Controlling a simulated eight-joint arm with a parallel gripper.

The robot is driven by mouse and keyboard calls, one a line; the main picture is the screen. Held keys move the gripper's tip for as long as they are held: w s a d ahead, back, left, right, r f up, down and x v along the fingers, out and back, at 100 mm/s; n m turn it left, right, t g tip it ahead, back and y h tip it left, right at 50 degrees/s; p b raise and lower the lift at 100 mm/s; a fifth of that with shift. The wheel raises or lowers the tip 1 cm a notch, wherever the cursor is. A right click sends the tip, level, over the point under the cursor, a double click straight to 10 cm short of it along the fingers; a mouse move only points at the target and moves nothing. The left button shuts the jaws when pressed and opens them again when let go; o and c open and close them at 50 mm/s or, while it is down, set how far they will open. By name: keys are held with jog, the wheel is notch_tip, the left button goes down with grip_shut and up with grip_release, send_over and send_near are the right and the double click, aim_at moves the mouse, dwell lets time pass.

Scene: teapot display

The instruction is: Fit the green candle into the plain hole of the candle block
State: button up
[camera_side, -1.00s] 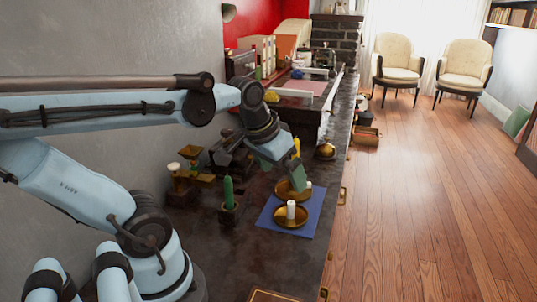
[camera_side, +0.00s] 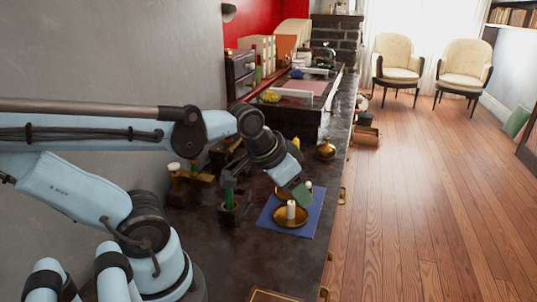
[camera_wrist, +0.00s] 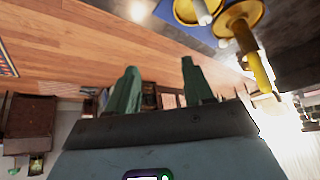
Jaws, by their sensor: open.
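The green candle (camera_side: 229,199) stands upright in a dark block (camera_side: 236,214) to the left of the blue mat in the side view. The candle's upper part looks dark and is hard to make out. I cannot tell which hole, if any, is the plain one. My gripper (camera_side: 301,194) is over the blue mat, to the right of the candle and apart from it, tilted down to the right. In the wrist view its two green fingers (camera_wrist: 159,68) stand apart with nothing between them. I cannot make out the green candle in that view.
On the blue mat (camera_side: 310,224) are two brass dishes, the front one (camera_side: 278,217) holding a short white candle (camera_side: 291,209). My gripper partly hides the rear dish. A yellow candle (camera_wrist: 255,65) shows near the dishes in the wrist view.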

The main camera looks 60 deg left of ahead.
jog(key=s+a+r+g, duration=0.2)
jog(key=s+a+g, duration=0.2)
jog(key=a, duration=0.6)
jog(key=r+n+g, duration=0.1)
jog(key=r+g, duration=0.1)
send_over(229, 191)
jog(key=shift+w+a+f+h, duration=0.15)
jog(key=shift+a+h, duration=0.15)
notch_tip(229, 191, down, 7)
jog(key=shift+r, duration=0.15)
jog(key=shift+a+f, duration=0.2)
jog(key=shift+f, duration=2.4)
grip_shut()
